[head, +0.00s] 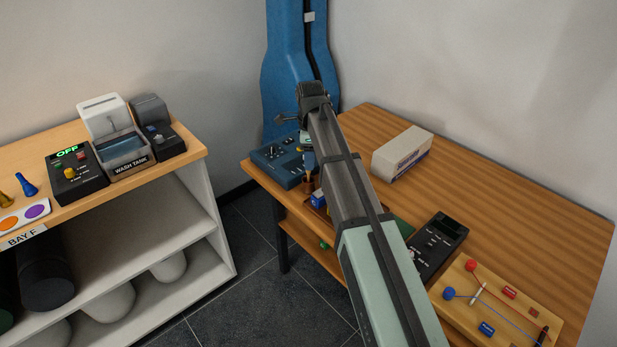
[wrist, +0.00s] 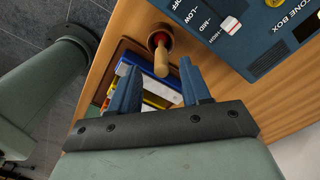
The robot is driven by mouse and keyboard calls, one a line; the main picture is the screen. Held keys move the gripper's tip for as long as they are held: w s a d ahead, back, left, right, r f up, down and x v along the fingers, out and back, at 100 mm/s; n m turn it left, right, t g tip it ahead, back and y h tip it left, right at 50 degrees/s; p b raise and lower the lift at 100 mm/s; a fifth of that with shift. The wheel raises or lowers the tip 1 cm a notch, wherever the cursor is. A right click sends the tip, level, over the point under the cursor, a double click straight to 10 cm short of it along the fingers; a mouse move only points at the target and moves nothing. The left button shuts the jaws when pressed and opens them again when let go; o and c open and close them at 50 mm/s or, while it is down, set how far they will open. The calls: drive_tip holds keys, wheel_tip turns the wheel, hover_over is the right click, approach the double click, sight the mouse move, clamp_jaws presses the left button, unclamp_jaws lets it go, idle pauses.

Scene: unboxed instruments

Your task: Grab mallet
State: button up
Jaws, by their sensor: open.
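A mallet with a tan wooden handle (wrist: 160,62) stands in a small round reddish-brown holder (wrist: 160,37) on the wooden table. In the head view the mallet (head: 309,175) shows small, just below my gripper (head: 309,163). In the wrist view my gripper (wrist: 160,80) is open, with its two blue fingers apart. The near end of the handle lies between and just beyond the fingertips in the picture. I cannot tell whether either finger touches it. My arm hides part of the table in the head view.
A blue tone box (head: 277,162) stands beside the holder. A wooden tray (wrist: 112,62) with coloured bars lies under my fingers. A white box (head: 402,153), a black device (head: 438,245) and a wiring board (head: 495,305) are on the table. A shelf unit (head: 180,215) stands left.

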sight(308, 173)
drive_tip(key=shift+w+a+f, duration=0.1)
drive_tip(key=shift+a+f, duration=0.05)
drive_tip(key=shift+f, duration=1.2)
drive_tip(key=shift+a+f, duration=0.1)
drive_tip(key=shift+f, duration=1.2)
clamp_jaws()
